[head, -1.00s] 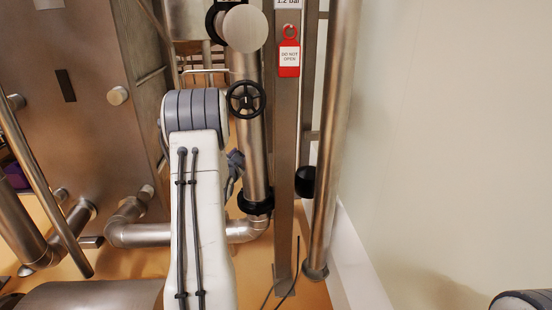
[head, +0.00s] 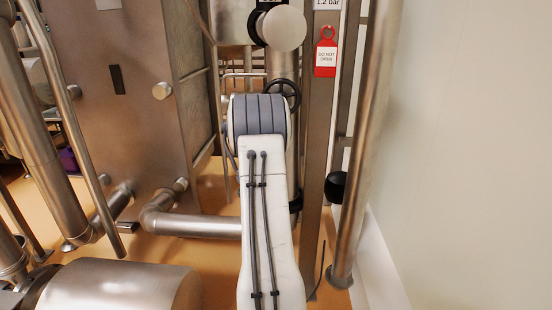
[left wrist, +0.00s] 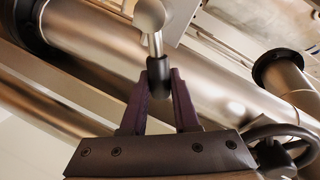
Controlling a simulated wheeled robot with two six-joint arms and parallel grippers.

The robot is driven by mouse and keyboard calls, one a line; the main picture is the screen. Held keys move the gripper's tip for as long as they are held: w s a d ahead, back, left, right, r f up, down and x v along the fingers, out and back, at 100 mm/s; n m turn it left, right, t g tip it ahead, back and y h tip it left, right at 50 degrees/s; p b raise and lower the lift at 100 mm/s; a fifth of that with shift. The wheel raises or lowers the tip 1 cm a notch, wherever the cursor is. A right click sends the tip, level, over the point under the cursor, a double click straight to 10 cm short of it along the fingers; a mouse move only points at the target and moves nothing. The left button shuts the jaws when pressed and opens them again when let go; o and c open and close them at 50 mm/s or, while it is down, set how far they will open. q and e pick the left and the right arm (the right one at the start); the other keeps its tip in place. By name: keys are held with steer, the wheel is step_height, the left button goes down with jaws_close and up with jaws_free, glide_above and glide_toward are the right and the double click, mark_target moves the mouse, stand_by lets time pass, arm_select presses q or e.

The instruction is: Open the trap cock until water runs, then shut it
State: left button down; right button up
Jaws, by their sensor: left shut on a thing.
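The trap cock (left wrist: 150,14) shows at the top of the left wrist view as a rounded silver body with a short metal stem. The stem ends in a black grip (left wrist: 157,68). My left gripper (left wrist: 160,80) is shut on this black grip, one dark purple finger on each side. In the head view my white and grey arm covers the gripper and the cock, so neither shows there. I see no running water in either view; the cock's outlet cannot be made out. My right gripper is in neither view.
A black handwheel (head: 285,95) sits partly behind my arm. A red "DO NOT OPEN" tag (head: 326,55) hangs on the steel post to its right. Steel pipes (head: 362,140) run close around the arm. A large steel tank (head: 115,130) stands left; a bare wall (head: 470,130) is right.

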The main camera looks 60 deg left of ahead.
arm_select(q)
steer(key=shift+f, duration=0.1)
steer(key=c, duration=0.7)
jaws_free()
steer(key=shift+o, duration=0.2)
steer(key=p+v, duration=0.1)
steer(key=v, duration=0.9)
steer(key=shift+s+d, duration=0.15)
stand_by(0.7)
